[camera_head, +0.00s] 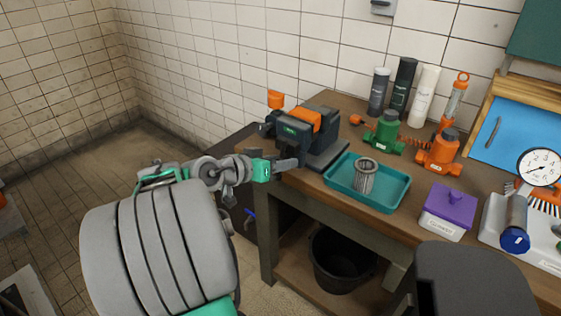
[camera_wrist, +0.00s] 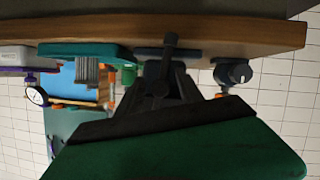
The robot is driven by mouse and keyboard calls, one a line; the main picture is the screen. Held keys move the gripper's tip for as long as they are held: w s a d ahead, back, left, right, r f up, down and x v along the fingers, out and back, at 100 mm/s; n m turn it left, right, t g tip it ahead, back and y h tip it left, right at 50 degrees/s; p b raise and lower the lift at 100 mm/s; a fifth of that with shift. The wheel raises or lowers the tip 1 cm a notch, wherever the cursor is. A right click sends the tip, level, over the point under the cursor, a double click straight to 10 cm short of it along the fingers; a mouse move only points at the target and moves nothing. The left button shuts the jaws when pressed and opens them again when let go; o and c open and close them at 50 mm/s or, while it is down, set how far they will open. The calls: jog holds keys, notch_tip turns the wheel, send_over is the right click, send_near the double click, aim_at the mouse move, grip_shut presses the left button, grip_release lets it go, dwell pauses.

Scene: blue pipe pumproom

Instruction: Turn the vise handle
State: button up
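My gripper (camera_head: 287,164) is at the vise's near side, by the bench edge. In the wrist view my dark fingers (camera_wrist: 165,95) narrow toward a dark bar with a rounded end (camera_wrist: 170,42), which looks like the vise handle. The fingers overlap the bar in the picture; I cannot tell whether they touch it or how far apart they are. Most of the vise is hidden behind my gripper in the wrist view.
A teal tray (camera_head: 341,186) with a metal strainer (camera_head: 365,176) stands right of the vise. A black bucket (camera_head: 341,262) sits below the bench.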

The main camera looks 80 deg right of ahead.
jog(key=shift+w, duration=0.1)
jog(key=v, duration=0.7)
jog(key=shift+a, duration=0.4)
jog(key=shift+w+r, duration=0.1)
jog(key=shift+c, duration=0.4)
